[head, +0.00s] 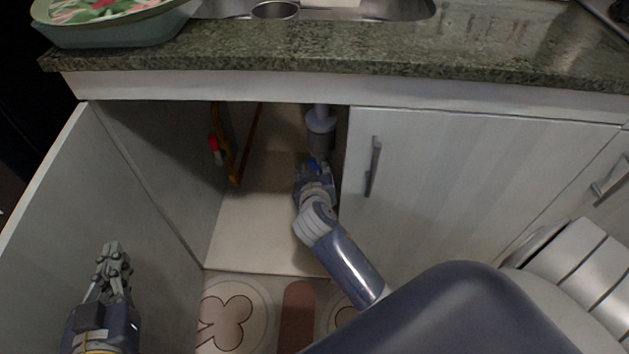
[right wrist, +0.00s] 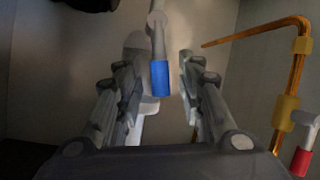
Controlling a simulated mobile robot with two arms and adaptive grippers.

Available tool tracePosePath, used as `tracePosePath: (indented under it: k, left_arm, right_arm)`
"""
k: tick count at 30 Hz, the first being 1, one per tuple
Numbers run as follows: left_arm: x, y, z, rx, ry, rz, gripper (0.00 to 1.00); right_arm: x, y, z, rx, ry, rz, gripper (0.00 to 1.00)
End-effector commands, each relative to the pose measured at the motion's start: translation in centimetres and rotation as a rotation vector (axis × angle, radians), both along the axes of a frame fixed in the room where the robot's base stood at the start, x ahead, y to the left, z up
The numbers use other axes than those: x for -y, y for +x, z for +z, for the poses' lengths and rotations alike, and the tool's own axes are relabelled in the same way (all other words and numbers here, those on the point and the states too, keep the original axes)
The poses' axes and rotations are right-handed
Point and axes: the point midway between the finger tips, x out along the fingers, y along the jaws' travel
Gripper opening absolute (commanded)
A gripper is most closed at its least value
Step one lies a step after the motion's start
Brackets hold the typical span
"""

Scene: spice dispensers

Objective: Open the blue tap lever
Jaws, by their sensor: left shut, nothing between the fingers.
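The blue tap lever (right wrist: 160,78) hangs from a grey pipe in the right wrist view, with its blue sleeve at the lower end. In the head view a small bit of blue (head: 312,163) shows at my right gripper (head: 314,168), inside the open cabinet under the sink. In the right wrist view my right gripper (right wrist: 157,62) is open, with one finger on each side of the lever. Gaps show between the fingers and the blue sleeve. My left gripper (head: 113,252) is shut and empty, in front of the open cabinet door at the lower left.
An orange pipe (right wrist: 288,80) and a red tap lever (right wrist: 301,162) are right of my right gripper in its wrist view. A grey drain (head: 320,122) hangs above that gripper in the head view. The open door (head: 115,200) bounds the left; a closed door (head: 450,190) the right.

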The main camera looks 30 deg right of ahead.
Motion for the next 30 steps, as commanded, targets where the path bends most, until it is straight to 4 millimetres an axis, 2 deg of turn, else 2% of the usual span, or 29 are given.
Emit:
tracePosePath:
  k: [6, 12, 18, 26, 30]
  left_arm:
    - [0.0, 0.0, 0.0, 0.000, 0.000, 0.001, 0.00]
    - [0.0, 0.0, 0.0, 0.000, 0.000, 0.001, 0.00]
    - [0.0, 0.0, 0.0, 0.000, 0.000, 0.001, 0.00]
    - [0.0, 0.0, 0.0, 0.000, 0.000, 0.001, 0.00]
    - [0.0, 0.1, 0.1, 0.011, -0.002, 0.001, 0.00]
  right_arm:
    - [-2.1, -3.6, 1.7, -0.001, 0.006, 0.000, 0.35]
    - [-3.5, -6.2, 3.1, -0.001, 0.004, 0.000, 0.35]
    - [-4.1, -7.3, 3.8, 0.000, 0.001, -0.001, 0.35]
    - [-4.1, -7.4, 3.9, 0.000, 0.001, -0.002, 0.35]
    - [-4.3, -7.2, 3.5, -0.014, -0.018, 0.005, 0.06]
